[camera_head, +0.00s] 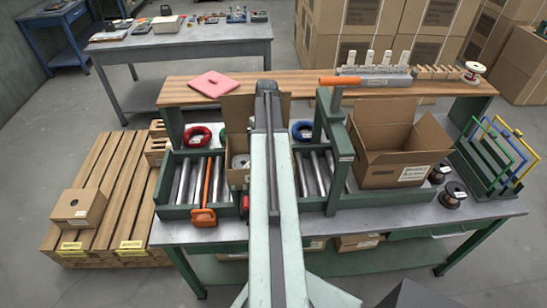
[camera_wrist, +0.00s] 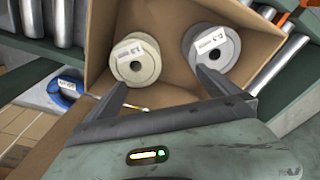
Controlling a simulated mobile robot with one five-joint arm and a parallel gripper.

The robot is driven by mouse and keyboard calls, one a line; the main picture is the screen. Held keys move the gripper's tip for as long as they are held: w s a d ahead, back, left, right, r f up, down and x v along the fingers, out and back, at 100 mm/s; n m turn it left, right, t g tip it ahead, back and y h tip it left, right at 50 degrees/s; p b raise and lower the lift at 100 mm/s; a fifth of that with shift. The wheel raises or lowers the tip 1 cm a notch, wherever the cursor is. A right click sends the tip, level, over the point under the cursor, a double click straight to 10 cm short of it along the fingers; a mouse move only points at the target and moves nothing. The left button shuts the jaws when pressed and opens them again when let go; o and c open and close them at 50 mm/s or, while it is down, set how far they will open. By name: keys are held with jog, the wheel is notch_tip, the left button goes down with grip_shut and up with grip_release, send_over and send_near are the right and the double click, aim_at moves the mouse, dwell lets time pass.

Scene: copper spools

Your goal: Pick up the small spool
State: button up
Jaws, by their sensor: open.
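In the wrist view, two pale spools lie in an open cardboard box (camera_wrist: 178,22). The left spool (camera_wrist: 134,66) is cream with a white label and a dark centre hole. The right spool (camera_wrist: 222,52) is greyer, also labelled. They look close in size; I cannot tell surely which is the small one. My gripper (camera_wrist: 160,80) is open and empty, its left finger below the cream spool and its right finger near the grey one's lower left edge. Contact is unclear. In the head view, my arm hides the gripper and much of the box (camera_head: 238,108); one spool (camera_head: 240,161) shows inside.
Roller tracks flank the box, with an orange-handled tool (camera_head: 204,215) on the left. Red (camera_head: 197,137) and blue (camera_head: 302,130) coils lie nearby. A larger open box (camera_head: 390,165) and two dark copper spools (camera_head: 452,195) stand right. A wooden shelf (camera_head: 325,88) runs behind.

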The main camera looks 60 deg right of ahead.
jog(key=s+d+f+b, duration=0.1)
jog(key=f+b, duration=0.1)
jog(key=s+f+b, duration=0.1)
jog(key=f+b, duration=0.1)
jog(key=s+d+f+b, duration=0.1)
jog(key=b, duration=0.1)
jog(key=shift+d+f, duration=0.35)
jog(key=shift+f, duration=0.05)
jog(key=f, duration=0.1)
jog(key=f+b, duration=0.1)
jog(key=w+d+f+b, duration=0.1)
jog(key=shift+d, duration=0.1)
jog(key=shift+s+a+r, duration=0.25)
jog(key=shift+a+r, duration=0.05)
jog(key=shift+r, duration=0.25)
jog(key=shift+w+d+f, duration=0.15)
jog(key=shift+d, duration=0.05)
jog(key=c, duration=1.6)
jog(key=shift+o, duration=0.2)
